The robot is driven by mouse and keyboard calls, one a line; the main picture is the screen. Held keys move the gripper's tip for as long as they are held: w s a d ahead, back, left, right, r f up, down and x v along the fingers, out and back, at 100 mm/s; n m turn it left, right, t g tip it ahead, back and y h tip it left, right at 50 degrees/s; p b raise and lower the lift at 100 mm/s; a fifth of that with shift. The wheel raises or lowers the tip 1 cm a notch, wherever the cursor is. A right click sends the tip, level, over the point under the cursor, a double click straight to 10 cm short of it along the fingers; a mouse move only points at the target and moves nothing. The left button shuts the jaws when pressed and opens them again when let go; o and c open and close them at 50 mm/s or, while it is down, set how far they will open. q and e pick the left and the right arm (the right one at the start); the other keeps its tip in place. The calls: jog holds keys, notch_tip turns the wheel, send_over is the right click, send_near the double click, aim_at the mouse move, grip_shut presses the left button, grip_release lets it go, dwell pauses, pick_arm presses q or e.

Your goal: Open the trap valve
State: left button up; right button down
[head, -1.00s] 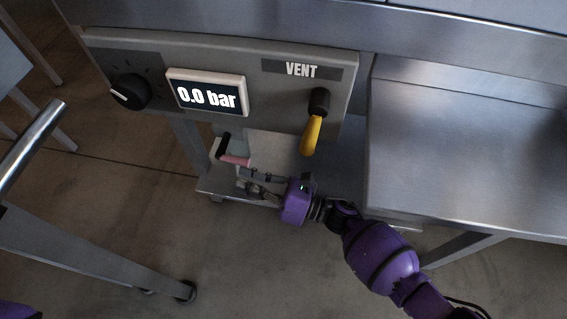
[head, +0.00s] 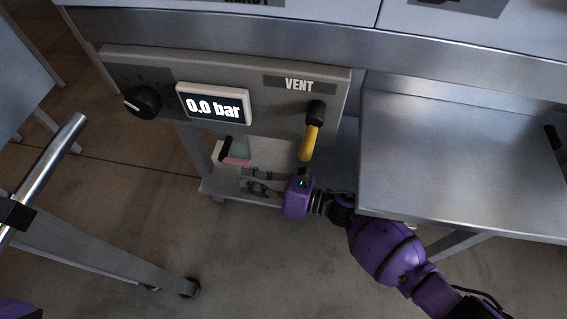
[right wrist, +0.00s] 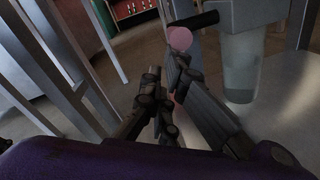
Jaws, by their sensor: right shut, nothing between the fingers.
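The trap valve shows below the control panel as a pink part (head: 237,162) with a black handle (head: 225,148). In the right wrist view its pink round end (right wrist: 180,38) and black handle (right wrist: 204,19) are just beyond my fingers, beside a clear trap vessel (right wrist: 244,65). My right gripper (head: 254,184) is below and slightly right of the valve in the head view. Its fingers (right wrist: 165,82) are shut and empty, and partly hide more pink behind them. I cannot tell whether they touch the valve. My left gripper is not in view.
The panel (head: 260,128) carries a black knob (head: 142,102), a display (head: 214,105) reading 0.0 bar and a yellow VENT lever (head: 310,140) above my right gripper. A steel bench (head: 460,160) is at the right. A cart with a rail (head: 45,180) stands at the left.

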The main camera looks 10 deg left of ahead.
jog(key=r+h+p, duration=0.1)
jog(key=r+p, duration=0.2)
jog(key=a+r+h+p, duration=0.1)
jog(key=r+p, duration=0.2)
jog(key=p, duration=0.1)
jog(key=r+h+p, duration=0.1)
jog(key=r+p, duration=0.2)
jog(key=shift+a+g+p, duration=0.3)
jog(key=shift+a, duration=0.05)
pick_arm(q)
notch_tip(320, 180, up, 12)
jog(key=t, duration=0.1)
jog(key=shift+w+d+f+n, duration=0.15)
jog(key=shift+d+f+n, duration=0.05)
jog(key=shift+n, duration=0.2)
pick_arm(e)
jog(key=shift+a+r, duration=0.45)
jog(key=shift+a, duration=0.2)
dwell(0.5)
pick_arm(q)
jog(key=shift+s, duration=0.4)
pick_arm(e)
send_near(232, 160)
jog(key=s+d+r, duration=0.3)
jog(key=s+d, duration=0.1)
jog(key=d, duration=0.1)
jog(key=shift+d, duration=0.2)
jog(key=shift+r, duration=0.1)
